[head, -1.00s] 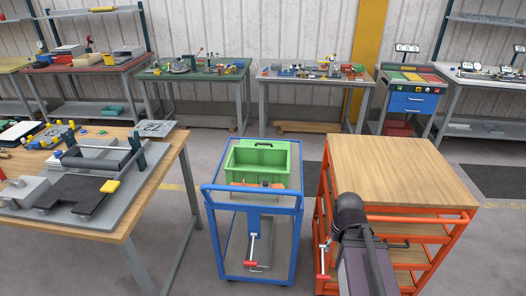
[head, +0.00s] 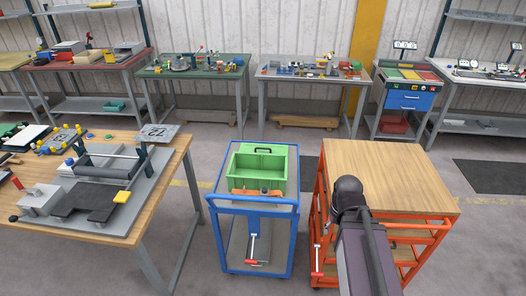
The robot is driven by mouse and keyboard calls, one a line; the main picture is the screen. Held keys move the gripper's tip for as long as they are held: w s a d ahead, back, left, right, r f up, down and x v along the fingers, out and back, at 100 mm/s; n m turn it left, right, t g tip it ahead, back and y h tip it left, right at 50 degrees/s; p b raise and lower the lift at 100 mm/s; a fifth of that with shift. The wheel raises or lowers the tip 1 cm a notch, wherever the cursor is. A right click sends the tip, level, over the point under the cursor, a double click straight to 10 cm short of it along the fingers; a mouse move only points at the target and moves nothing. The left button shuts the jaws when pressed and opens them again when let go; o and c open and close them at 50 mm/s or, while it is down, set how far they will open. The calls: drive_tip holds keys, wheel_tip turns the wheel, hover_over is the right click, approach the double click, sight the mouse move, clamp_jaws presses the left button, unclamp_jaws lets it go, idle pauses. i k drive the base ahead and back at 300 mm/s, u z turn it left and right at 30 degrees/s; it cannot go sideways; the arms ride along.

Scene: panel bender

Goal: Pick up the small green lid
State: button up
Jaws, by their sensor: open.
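A small flat green piece (head: 108,136) lies on the wooden bench at the left, near its back edge behind the grey bending device. It may be the small green lid, but it is too small to tell. My arm shows at the lower right in front of the orange cart. My gripper is not in view, so its place relative to the green piece does not show.
The wooden bench (head: 170,185) holds a grey bending device (head: 85,202) and several small parts. A blue trolley (head: 252,205) with a green crate (head: 245,178) and an orange cart with a bare wooden top (head: 400,175) stand to its right. Floor shows between bench and trolley.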

sight(251, 147)
drive_tip(key=u, duration=0.55)
drive_tip(key=i, duration=1.55)
drive_tip(key=z, duration=0.55)
